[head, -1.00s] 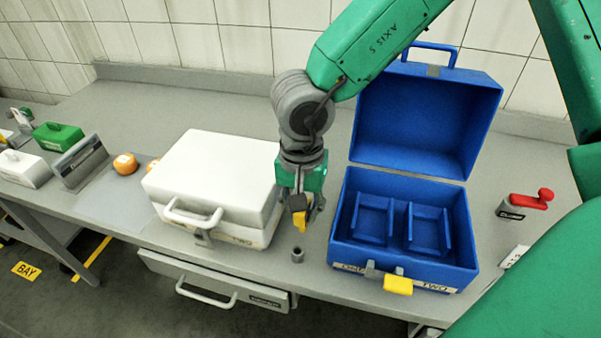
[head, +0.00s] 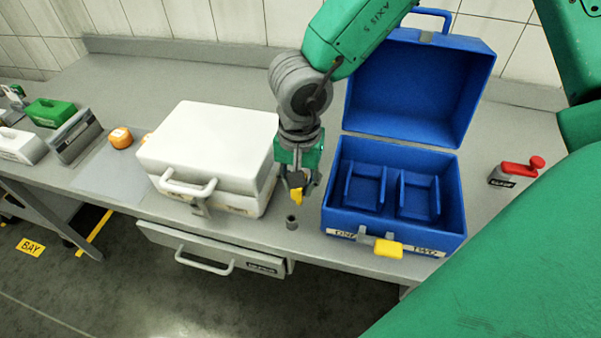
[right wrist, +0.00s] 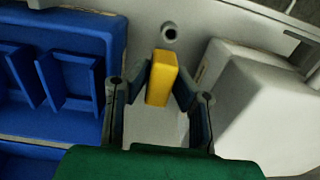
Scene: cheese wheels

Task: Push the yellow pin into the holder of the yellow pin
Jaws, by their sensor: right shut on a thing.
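My right gripper (head: 296,187) is shut on the yellow pin (head: 297,197) and holds it above the bench. The pin also shows between the fingers in the right wrist view (right wrist: 162,78). The holder (head: 291,222) is a small grey upright tube on the bench, near its front edge. In the head view it lies just below the pin, and its open top shows in the right wrist view (right wrist: 169,33), apart from the pin. The pin's lower end is hidden in the wrist view. My left gripper is not in view.
A closed white case (head: 218,135) stands left of the right gripper. An open blue case (head: 338,218) with two compartments and a yellow latch (head: 388,249) stands right. A red-handled clamp-like thing (head: 516,172) is at far right. The bench's front edge is close to the holder.

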